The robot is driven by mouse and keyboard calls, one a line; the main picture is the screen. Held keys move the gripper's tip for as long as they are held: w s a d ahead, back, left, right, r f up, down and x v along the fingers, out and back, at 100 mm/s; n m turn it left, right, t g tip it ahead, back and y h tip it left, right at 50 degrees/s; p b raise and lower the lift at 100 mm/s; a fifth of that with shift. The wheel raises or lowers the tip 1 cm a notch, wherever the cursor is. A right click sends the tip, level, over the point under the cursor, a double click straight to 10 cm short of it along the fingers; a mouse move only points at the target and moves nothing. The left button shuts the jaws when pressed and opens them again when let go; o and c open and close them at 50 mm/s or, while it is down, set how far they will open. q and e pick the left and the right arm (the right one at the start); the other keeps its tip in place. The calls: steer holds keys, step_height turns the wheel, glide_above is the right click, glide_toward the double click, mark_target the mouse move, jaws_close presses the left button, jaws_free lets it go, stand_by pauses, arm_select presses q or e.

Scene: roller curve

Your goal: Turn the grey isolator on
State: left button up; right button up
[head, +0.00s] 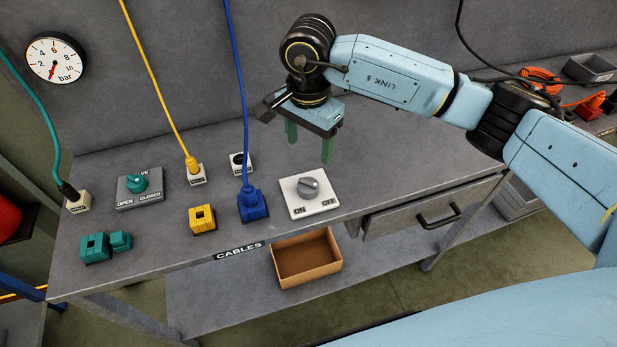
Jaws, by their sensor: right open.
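The grey isolator knob (308,186) sits on a white square plate (325,205) on the bench, right of the blue connector. The plate carries the labels ON at its lower left and OFF at its lower right. The exact pointing direction of the knob is hard to tell. My right gripper (309,149) hangs above and behind the plate, fingers down. Its two green fingers are apart with nothing between them, and it does not touch the knob. My left gripper is not in view.
A blue plug (251,204) with its cable stands just left of the plate. A teal valve knob (136,183), yellow block (202,219) and teal blocks (105,245) are farther left. An open box (306,260) sits on the lower shelf. The bench right of the plate is clear.

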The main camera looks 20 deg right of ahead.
mark_target(309, 181)
step_height(309, 181, down, 12)
steer(key=shift+r+p, duration=0.15)
steer(key=shift+p, duration=0.3)
steer(key=c, duration=1)
